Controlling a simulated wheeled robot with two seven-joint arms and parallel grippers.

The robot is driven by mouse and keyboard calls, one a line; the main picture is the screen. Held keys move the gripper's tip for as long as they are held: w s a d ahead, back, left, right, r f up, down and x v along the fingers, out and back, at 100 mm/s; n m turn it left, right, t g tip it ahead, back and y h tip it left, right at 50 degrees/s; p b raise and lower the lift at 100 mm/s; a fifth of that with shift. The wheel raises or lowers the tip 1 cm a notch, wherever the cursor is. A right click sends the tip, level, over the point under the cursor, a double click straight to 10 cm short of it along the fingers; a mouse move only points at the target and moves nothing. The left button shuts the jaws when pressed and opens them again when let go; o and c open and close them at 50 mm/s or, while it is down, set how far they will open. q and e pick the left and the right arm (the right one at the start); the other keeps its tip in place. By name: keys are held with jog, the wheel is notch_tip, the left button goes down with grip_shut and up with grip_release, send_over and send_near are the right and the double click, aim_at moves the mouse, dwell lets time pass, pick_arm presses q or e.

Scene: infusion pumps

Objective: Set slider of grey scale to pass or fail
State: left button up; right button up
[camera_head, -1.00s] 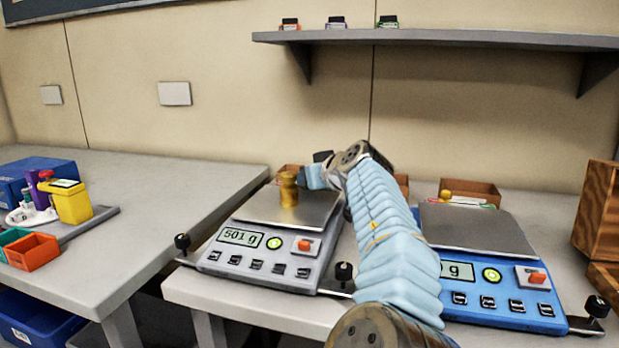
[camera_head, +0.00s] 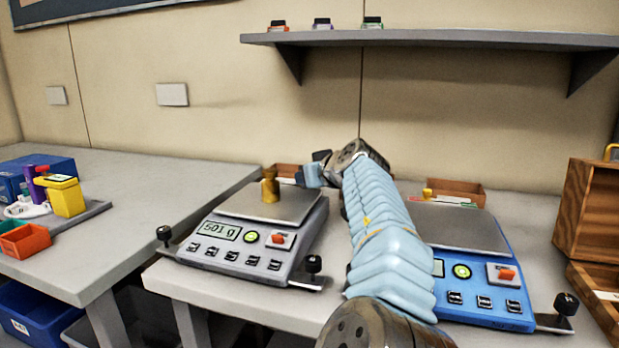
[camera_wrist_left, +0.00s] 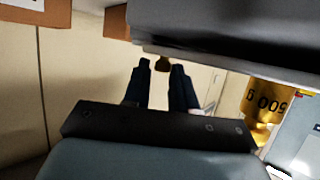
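The grey scale (camera_head: 225,257) stands on the middle table, its display reading 501 g. A brass weight (camera_head: 270,186) stands upright on its pan (camera_head: 285,210); it also shows in the left wrist view (camera_wrist_left: 262,103), marked 500. The slider (camera_head: 280,238), an orange-red knob on a white plate, is right of the green round button; its labels are too small to read. My left gripper (camera_head: 310,168) is behind the pan's right rear corner, apart from the weight. In the left wrist view its two dark fingers (camera_wrist_left: 161,68) are apart with nothing held. My right gripper is out of view.
A blue scale (camera_head: 480,290) stands to the right, partly hidden by my left arm. Small wooden boxes (camera_head: 460,189) sit behind the scales. A wooden case (camera_head: 590,215) is at far right. Black knobs (camera_head: 313,264) stick up at the scales' corners. A shelf (camera_head: 430,38) hangs above.

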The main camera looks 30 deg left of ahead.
pick_arm(q)
jog(key=shift+o, duration=1.4)
jog(key=shift+d, duration=0.1)
jog(key=b+v, duration=0.1)
jog(key=v, duration=1.2)
jog(key=shift+d+r+b, duration=0.15)
jog(key=shift+d+b, duration=0.15)
jog(key=shift+d, duration=0.05)
jog(key=shift+s, duration=0.1)
